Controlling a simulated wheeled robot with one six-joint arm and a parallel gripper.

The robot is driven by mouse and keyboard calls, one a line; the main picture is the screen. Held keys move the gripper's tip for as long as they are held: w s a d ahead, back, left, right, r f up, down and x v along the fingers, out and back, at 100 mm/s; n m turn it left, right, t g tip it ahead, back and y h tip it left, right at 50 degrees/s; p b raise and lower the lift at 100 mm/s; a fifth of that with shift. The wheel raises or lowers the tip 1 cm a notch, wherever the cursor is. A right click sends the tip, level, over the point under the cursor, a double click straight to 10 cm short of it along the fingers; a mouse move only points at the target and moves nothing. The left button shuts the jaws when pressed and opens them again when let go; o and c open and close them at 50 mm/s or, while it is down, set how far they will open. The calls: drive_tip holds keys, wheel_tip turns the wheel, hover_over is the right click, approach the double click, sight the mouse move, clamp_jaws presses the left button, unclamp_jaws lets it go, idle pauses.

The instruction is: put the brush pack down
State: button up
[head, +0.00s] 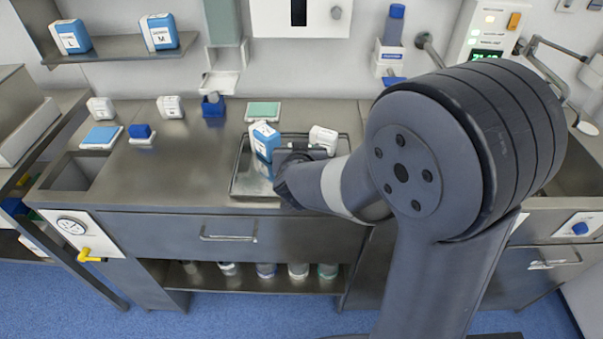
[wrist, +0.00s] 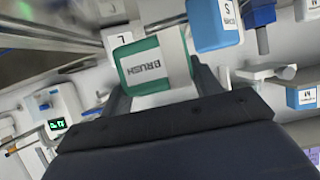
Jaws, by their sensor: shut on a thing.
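The brush pack (wrist: 150,66) is green and white with BRUSH lettering, and it sits between the two fingers of my gripper (wrist: 163,82) in the wrist view. My gripper is shut on it. In the head view my gripper (head: 298,153) is over the metal tray (head: 240,183), and the brush pack is mostly or wholly hidden there. A blue and white pack (head: 265,139) stands in the tray just left of my gripper. A white pack (head: 323,138) stands just behind and to the right of it. I cannot tell whether the brush pack touches the tray.
A green pad (head: 263,111) lies behind the tray. White packs (head: 170,107), a blue pad (head: 101,136) and a blue block (head: 140,131) stand on the left counter. The counter (head: 190,175) left of the tray is clear. A shelf (head: 120,48) holds blue packs.

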drive_tip(key=shift+w+a+f, duration=0.1)
drive_tip(key=shift+a+f, duration=0.05)
drive_tip(key=shift+f, duration=0.75)
drive_tip(key=f, duration=0.1)
drive_tip(key=f+b, duration=0.2)
drive_tip(key=shift+s+f, duration=0.25)
drive_tip(key=shift+f, duration=0.1)
drive_tip(key=shift+d, duration=0.2)
drive_tip(key=shift+w+f, duration=0.1)
drive_tip(key=shift+f, duration=0.15)
drive_tip(key=o, duration=0.9)
drive_tip(key=shift+o, duration=0.2)
